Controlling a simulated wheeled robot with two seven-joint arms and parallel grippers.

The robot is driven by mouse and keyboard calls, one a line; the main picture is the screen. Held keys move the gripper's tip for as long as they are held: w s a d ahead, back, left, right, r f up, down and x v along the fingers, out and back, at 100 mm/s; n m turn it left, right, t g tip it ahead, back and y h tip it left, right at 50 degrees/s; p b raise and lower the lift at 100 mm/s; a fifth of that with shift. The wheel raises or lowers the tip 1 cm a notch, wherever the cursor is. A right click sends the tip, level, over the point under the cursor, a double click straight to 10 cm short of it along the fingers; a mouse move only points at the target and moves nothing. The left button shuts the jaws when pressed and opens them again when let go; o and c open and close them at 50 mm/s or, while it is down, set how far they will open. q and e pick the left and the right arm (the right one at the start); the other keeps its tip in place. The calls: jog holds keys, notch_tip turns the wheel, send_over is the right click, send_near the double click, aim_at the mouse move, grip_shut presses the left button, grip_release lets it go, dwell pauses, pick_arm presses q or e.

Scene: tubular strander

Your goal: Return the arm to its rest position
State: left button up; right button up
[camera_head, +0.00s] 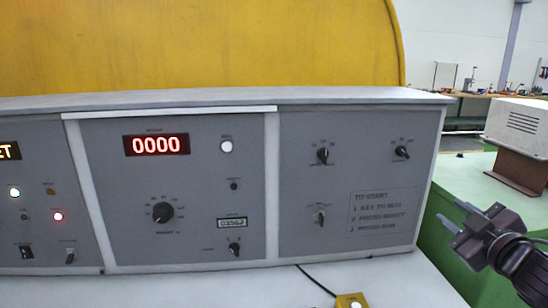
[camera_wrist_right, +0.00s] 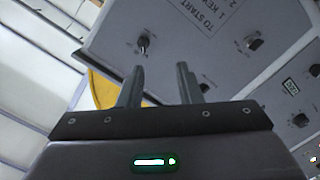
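My right gripper (camera_head: 457,232) is at the lower right of the head view, in front of the green surface and right of the grey control panel (camera_head: 345,235). It points left toward the panel and touches nothing that I can see. In the right wrist view my gripper's two fingers (camera_wrist_right: 158,80) stand apart with nothing between them. The panel face, its knobs and the "TO START" text lie beyond the fingertips, tilted in that view. My left gripper is in neither view.
The panel carries a red "0000" display (camera_head: 157,145), a large dial (camera_head: 163,212) and a key switch (camera_head: 319,216). A yellow cover (camera_head: 200,45) rises behind. A vented box (camera_head: 520,124) stands on the green surface (camera_head: 435,240) at right. A yellow object (camera_head: 351,300) with a cable lies below.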

jog(key=s+a+f+m+g+h, duration=0.15)
jog(key=s+a+f+g, duration=0.25)
jog(key=f, duration=0.7)
jog(key=s+a+f+m+g+h, duration=0.1)
jog(key=s+a+f+m+g, duration=0.25)
jog(key=f, duration=0.85)
jog(key=s+a+f+m+g+y, duration=0.1)
jog(key=s+a+f+g, duration=0.2)
jog(key=s+a+f, duration=0.35)
jog(key=s+a+f+m+g+y, duration=0.1)
jog(key=s+a+f+g+y, duration=0.2)
jog(key=s, duration=0.6)
notch_tip(320, 180, down, 28)
jog(key=s+g+h, duration=0.1)
jog(key=h, duration=0.1)
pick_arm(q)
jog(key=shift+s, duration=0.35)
pick_arm(e)
jog(key=s+d+f+g, duration=0.1)
jog(key=s+d+f, duration=0.2)
jog(key=s+f, duration=1.6)
jog(key=shift+s+f+n, duration=0.3)
jog(key=shift+s+f, duration=0.1)
jog(key=shift+s, duration=0.25)
jog(key=shift+d+g, duration=0.1)
jog(key=shift+g, duration=0.15)
jog(key=shift+c, duration=0.3)
